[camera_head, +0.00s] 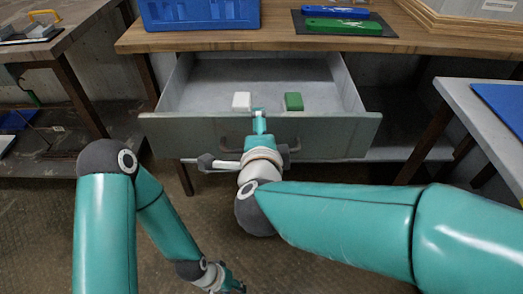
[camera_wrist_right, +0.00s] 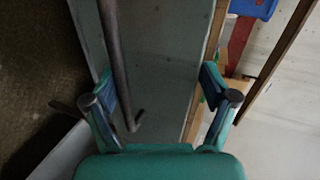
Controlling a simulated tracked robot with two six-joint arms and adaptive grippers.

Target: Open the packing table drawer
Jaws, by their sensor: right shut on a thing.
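The drawer (camera_head: 190,136) of the packing table (camera_head: 215,41) is pulled out, its inside open to view. My right gripper (camera_head: 259,117) is at the middle of the drawer front, one finger showing at the top edge. In the right wrist view the gripper (camera_wrist_right: 158,88) faces the drawer front (camera_wrist_right: 165,70), and the dark bar handle (camera_wrist_right: 119,50) runs between the fingers, close to the left one.
A white block (camera_head: 241,101) and a green block (camera_head: 293,101) lie in the drawer. A blue crate (camera_head: 200,13) and a dark mat (camera_head: 385,29) with a blue and a green item are on the tabletop. Side tables stand left (camera_head: 62,45) and right (camera_head: 478,110). The floor ahead is clear.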

